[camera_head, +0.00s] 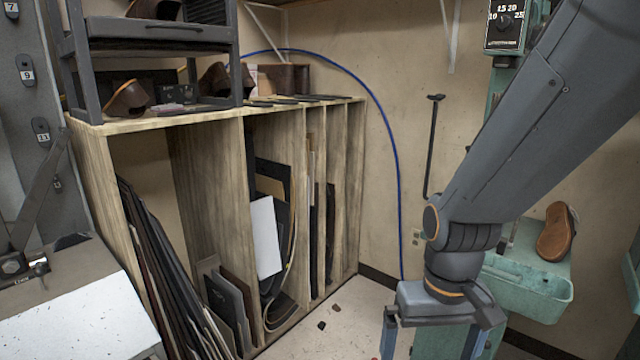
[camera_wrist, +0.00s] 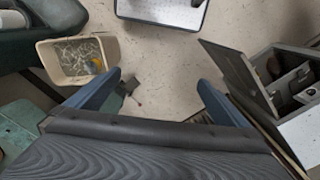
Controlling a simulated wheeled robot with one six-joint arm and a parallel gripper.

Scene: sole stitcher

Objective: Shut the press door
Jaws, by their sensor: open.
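In the wrist view, a flat grey door (camera_wrist: 238,70) stands open at the right, on a grey machine body (camera_wrist: 285,62) with open compartments inside. I take this for the press and its door, but cannot be sure. The open door is not clearly visible in the head view. My gripper (camera_head: 432,342) hangs pointing down at the lower right of the head view. In the wrist view my gripper (camera_wrist: 160,84) has its two blue fingers wide apart, with nothing between them. The door is to the right of the right finger, apart from it.
A wooden rack (camera_head: 210,150) with upright sheets stands against the wall. A grey machine (camera_head: 75,270) with a white top is at the left. A green tray (camera_head: 530,290) is behind my arm. In the wrist view, a beige bin (camera_wrist: 78,60) stands left; speckled floor (camera_wrist: 160,60) lies clear ahead.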

